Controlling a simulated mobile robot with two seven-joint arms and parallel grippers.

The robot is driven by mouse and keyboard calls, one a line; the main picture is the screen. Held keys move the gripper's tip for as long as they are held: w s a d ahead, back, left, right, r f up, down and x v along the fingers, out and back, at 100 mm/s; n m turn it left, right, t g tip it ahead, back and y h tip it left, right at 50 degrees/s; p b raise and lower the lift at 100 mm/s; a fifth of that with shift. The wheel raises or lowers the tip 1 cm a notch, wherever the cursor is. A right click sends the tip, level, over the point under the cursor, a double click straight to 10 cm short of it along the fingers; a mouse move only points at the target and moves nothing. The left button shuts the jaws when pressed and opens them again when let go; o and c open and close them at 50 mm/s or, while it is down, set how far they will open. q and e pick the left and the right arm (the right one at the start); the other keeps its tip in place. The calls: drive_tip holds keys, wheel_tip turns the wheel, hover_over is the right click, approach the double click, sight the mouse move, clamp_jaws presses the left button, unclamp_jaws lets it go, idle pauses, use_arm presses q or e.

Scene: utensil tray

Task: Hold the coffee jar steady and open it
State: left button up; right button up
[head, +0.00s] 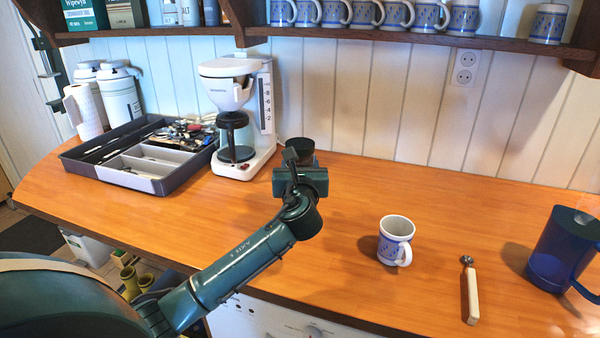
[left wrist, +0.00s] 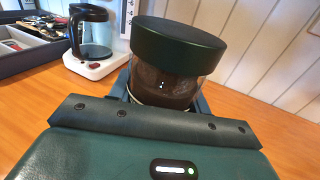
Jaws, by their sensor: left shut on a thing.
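The coffee jar (left wrist: 167,78) is clear with dark contents and a dark lid (left wrist: 178,45). It stands upright in the left wrist view. In the head view only its dark top (head: 302,146) and a bit of its side show behind my left gripper (head: 302,168). My left gripper is shut on the jar's body below the lid, with a finger on either side of it. The lid is on the jar. The jar's lower part is hidden by the gripper. My right gripper is in neither view.
A white coffee maker (head: 236,115) stands just left of the jar, with a grey utensil tray (head: 150,183) beyond it. A blue-patterned mug (head: 394,240), a white-handled scoop (head: 472,292) and a blue pitcher (head: 562,250) stand or lie to the right. The counter between jar and mug is clear.

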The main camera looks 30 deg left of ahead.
use_arm(q)
drive_tip(key=shift+r, duration=0.1)
drive_tip(key=o, duration=0.5)
clamp_jaws()
drive_tip(key=s+d+f+m+h, duration=0.1)
drive_tip(key=s+d+f, duration=0.1)
drive_tip(key=s+d, duration=0.1)
drive_tip(key=s+d+f+m+t+h, duration=0.1)
drive_tip(key=s+d+f+h, duration=0.1)
drive_tip(key=s+d, duration=0.1)
drive_tip(key=s+d+f+m+t+h+p, duration=0.1)
drive_tip(key=s+d+f+h, duration=0.1)
drive_tip(key=s+d, duration=0.1)
drive_tip(key=shift+s+d+f+m, duration=0.3)
drive_tip(key=shift+s, duration=0.05)
drive_tip(key=s+d+f+m+t+h, duration=0.1)
drive_tip(key=s+d+m+h, duration=0.2)
drive_tip(key=s, duration=0.7)
drive_tip(key=d+h, duration=0.2)
drive_tip(key=d, duration=0.2)
drive_tip(key=shift+s+d+p, duration=0.2)
drive_tip(key=shift+d+p, duration=0.15)
drive_tip(key=shift+p, duration=0.05)
